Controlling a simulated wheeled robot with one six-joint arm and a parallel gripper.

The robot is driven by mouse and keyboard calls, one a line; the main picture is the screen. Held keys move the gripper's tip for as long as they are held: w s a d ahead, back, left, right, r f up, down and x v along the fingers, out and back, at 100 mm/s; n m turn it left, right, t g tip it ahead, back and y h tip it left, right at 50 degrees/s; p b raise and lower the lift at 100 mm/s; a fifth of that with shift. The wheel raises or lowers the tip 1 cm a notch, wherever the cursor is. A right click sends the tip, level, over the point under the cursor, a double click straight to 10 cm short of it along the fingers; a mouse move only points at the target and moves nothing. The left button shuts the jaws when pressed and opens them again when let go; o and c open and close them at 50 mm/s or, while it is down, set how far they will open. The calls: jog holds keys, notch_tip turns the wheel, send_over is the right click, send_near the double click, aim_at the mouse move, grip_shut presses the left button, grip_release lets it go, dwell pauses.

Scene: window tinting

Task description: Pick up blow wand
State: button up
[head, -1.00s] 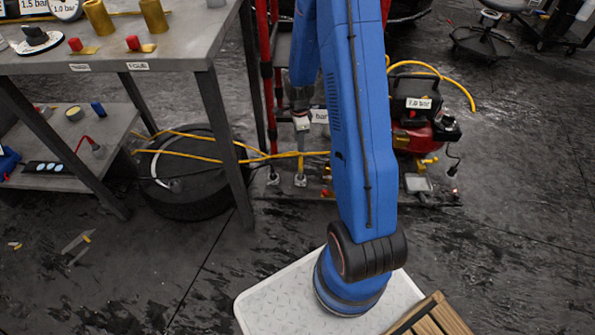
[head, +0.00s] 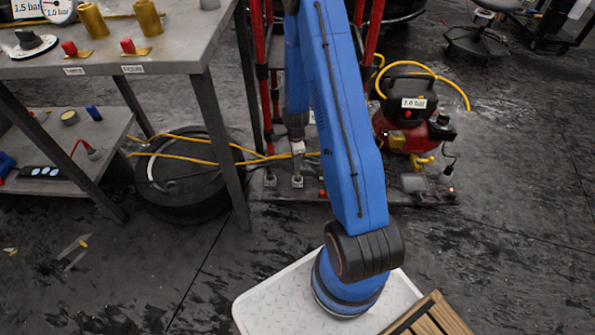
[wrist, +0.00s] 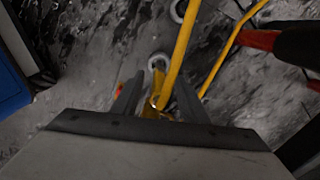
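In the wrist view, a brass-yellow piece (wrist: 154,104), which looks like the blow wand, lies low between my fingers, partly hidden by the gripper body. A yellow hose (wrist: 181,52) runs up from beside it. My gripper (wrist: 158,98) is open, with a dark finger on either side of the brass piece and visible gaps. I cannot tell how far below the fingertips it is. In the head view, my gripper is small and low behind my blue arm, beside the red rack; the wand cannot be made out there.
The red rack (head: 267,85) stands close around my wrist. A red compressor (head: 405,130) stands to its right. The grey workbench (head: 190,50) and a tire (head: 185,190) are to the left. Yellow hoses (head: 200,160) cross the floor. Open floor lies at the right.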

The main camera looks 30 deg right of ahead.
jog(key=f, duration=0.5)
jog(key=shift+s+d+f, duration=0.15)
jog(key=shift+d+f, duration=0.1)
jog(key=shift+d, duration=0.15)
grip_shut()
